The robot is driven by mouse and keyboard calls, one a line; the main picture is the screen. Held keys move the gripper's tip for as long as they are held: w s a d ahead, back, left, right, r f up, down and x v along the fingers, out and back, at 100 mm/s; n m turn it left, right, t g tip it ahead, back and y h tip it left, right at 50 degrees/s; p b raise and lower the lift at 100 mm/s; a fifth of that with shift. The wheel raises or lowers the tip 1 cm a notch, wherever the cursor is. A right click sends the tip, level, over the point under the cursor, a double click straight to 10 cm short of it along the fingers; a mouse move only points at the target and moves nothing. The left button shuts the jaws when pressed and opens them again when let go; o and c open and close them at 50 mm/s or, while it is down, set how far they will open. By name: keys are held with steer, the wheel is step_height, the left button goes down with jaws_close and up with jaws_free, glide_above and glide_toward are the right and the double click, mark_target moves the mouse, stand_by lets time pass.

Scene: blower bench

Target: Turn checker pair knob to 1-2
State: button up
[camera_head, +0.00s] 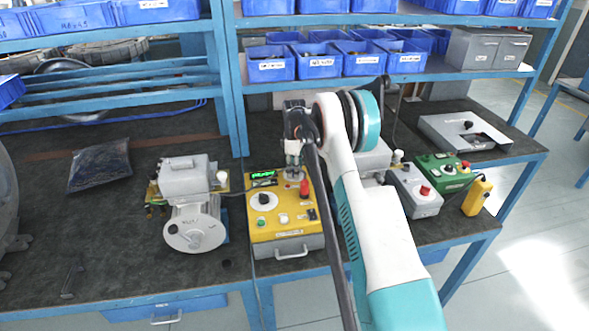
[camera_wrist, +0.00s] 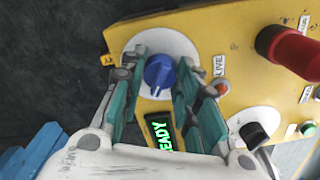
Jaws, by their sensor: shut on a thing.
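The yellow checker box (camera_head: 285,238) stands on the bench in the head view. In the wrist view, its blue knob (camera_wrist: 160,75) sits on a round white dial plate (camera_wrist: 133,43). My gripper (camera_wrist: 163,62) has its teal fingers on both sides of this knob and is shut on it. A pale mark on the knob points towards the lit green display (camera_wrist: 160,133), which shows "READY" in part. The dial's pair labels are not readable. In the head view, my gripper (camera_head: 293,160) is over the box's back edge and hides the knob.
A grey motor unit (camera_head: 190,205) is left of the box. Grey and green boxes (camera_head: 440,172) stand right. Shelves with blue bins (camera_head: 318,62) rise behind.

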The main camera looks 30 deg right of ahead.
steer(key=m+b, duration=0.1)
steer(key=m, duration=0.2)
steer(key=shift+m+b, duration=0.3)
steer(key=shift+m, duration=1.8)
steer(key=o, duration=1.1)
steer(key=shift+c, duration=0.2)
step_height(320, 180, up, 12)
steer(key=shift+r, duration=0.1)
